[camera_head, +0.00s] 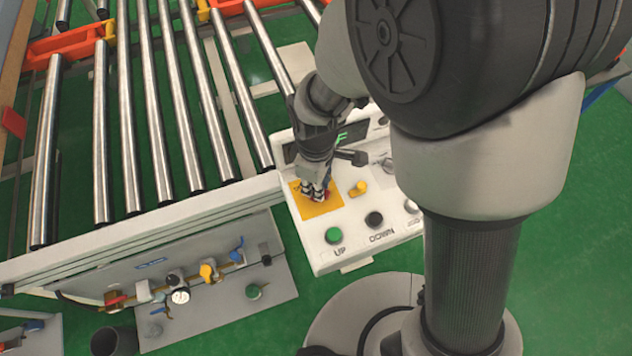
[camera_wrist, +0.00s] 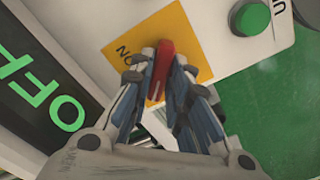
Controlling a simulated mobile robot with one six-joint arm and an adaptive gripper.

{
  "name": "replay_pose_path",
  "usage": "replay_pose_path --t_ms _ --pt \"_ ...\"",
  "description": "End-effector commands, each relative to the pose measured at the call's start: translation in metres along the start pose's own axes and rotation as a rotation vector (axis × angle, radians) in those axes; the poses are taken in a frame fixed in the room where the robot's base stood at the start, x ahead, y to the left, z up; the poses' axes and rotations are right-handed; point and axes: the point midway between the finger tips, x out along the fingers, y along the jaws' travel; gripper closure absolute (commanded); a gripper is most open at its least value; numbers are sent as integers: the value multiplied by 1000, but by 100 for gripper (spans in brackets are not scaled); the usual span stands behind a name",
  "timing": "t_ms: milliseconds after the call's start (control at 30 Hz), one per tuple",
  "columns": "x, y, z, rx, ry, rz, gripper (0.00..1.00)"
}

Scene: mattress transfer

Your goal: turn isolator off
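The isolator is a red handle (camera_wrist: 162,65) on a yellow plate (camera_wrist: 187,36) of the white control panel; the letters "ON" show on the plate. My gripper (camera_wrist: 163,58) has its two fingers closed in on either side of the red handle, with their tips against it as far as I can see. In the head view my gripper (camera_head: 318,190) points down onto the yellow plate (camera_head: 313,210), and the handle is mostly hidden by the fingers. A dark display (camera_wrist: 38,90) on the panel reads "OFF" in large green letters.
Beside the plate are a green UP button (camera_head: 334,235), a black DOWN button (camera_head: 374,219) and a small yellow knob (camera_head: 358,188). A roller conveyor (camera_head: 160,120) stands at the left, with a valve board (camera_head: 215,280) below it. Green floor lies around.

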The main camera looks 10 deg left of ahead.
Motion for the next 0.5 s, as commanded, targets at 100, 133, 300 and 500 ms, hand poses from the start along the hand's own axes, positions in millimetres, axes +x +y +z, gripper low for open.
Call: replay_pose_path --t_ms 100,133,300,500 --pt "0 0 0 1 0 0 73" --pt "0 0 0 1 0 0 71" --pt "0 0 0 2 0 0 67" --pt "-1 0 0 3 1 0 67"
